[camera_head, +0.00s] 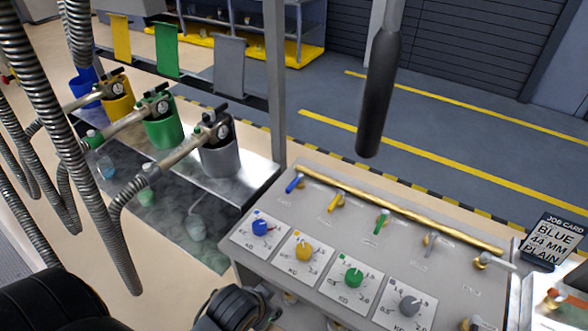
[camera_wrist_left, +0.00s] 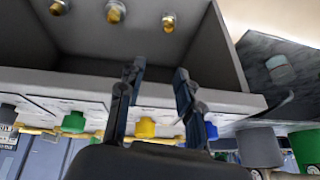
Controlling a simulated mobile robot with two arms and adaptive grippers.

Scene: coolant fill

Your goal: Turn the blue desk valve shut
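The blue desk valve (camera_head: 294,183) is a small blue lever at the left end of the brass pipe on the sloped grey desk. Its handle points down and left from the pipe. A blue dial knob (camera_head: 261,227) sits on a white plate in front of it; it also shows in the left wrist view (camera_wrist_left: 202,130). My left gripper (camera_wrist_left: 158,72) is open, with two dark fingers apart and nothing between them, near the desk's front edge. Its fingers are not clear in the head view. The lever is not clear in the left wrist view. My right gripper is not in view.
Yellow (camera_head: 335,203), green (camera_head: 382,222) and grey (camera_head: 431,240) levers follow along the brass pipe (camera_head: 400,208). A dark cylinder (camera_head: 378,95) hangs above the desk's back side. A job card (camera_head: 555,240) stands at right. Ribbed hoses (camera_head: 125,250) hang at left.

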